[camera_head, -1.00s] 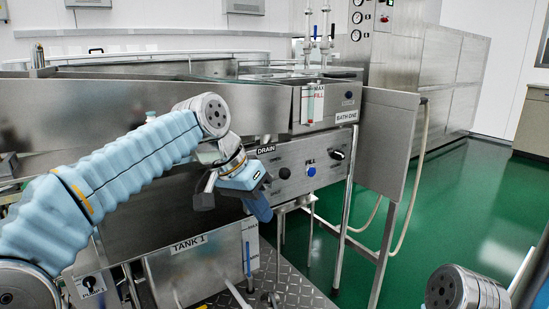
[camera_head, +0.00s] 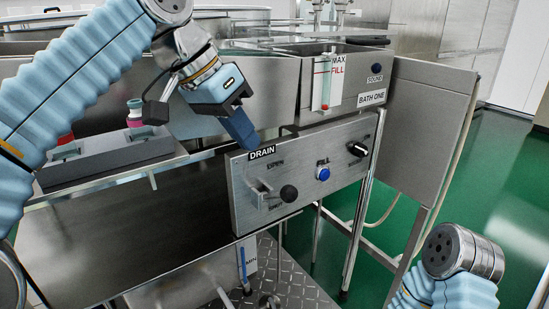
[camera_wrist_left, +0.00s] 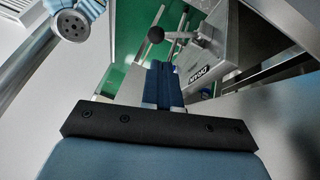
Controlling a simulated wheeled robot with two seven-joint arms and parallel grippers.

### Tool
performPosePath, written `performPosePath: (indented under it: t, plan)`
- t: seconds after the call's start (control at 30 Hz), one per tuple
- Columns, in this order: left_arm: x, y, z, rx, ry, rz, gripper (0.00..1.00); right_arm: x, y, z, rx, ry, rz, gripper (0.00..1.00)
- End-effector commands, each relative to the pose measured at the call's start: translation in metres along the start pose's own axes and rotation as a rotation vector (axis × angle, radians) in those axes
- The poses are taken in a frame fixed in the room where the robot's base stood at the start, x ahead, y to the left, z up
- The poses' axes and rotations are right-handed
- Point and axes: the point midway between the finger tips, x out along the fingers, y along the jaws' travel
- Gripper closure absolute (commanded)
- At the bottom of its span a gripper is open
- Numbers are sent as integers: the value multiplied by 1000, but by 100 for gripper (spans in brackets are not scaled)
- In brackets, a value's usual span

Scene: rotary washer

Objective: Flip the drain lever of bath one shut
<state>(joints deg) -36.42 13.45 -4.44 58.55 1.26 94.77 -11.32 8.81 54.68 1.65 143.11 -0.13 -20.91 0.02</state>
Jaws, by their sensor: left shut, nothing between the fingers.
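The drain lever (camera_head: 289,193) has a dark round knob and sits on the steel control panel (camera_head: 335,178) under the DRAIN label (camera_head: 262,152). Its knob sticks out between the small markings above and below; which position it is in I cannot tell. My left gripper (camera_head: 243,136) is shut and empty, its blue fingertips just above the DRAIN label and apart from the lever. In the left wrist view, the shut fingers (camera_wrist_left: 164,85) point toward the lever, whose knob (camera_wrist_left: 155,34) shows beyond the tips. My right gripper is out of view; only part of that arm shows at the lower right.
Bath one carries the BATH ONE label (camera_head: 371,98) and a level gauge (camera_head: 327,82). A blue fill button (camera_head: 323,174) and a black knob (camera_head: 357,149) sit right of the lever. A side panel (camera_head: 427,125) stands at right. A grey tray (camera_head: 105,158) is at left.

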Motion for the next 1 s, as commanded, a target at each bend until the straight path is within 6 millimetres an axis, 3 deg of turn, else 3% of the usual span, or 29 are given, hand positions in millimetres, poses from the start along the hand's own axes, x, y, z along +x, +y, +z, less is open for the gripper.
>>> performPosePath:
  t: [0.43, 0.8, 1.0]
  plan:
    - [8, 0, 1, 0, -2, 0, 100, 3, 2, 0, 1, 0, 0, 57]
    - [71, 0, 2, 0, -3, 0, 100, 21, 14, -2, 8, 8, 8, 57]
    - [95, 0, 1, 1, -2, 0, 100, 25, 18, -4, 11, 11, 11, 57]
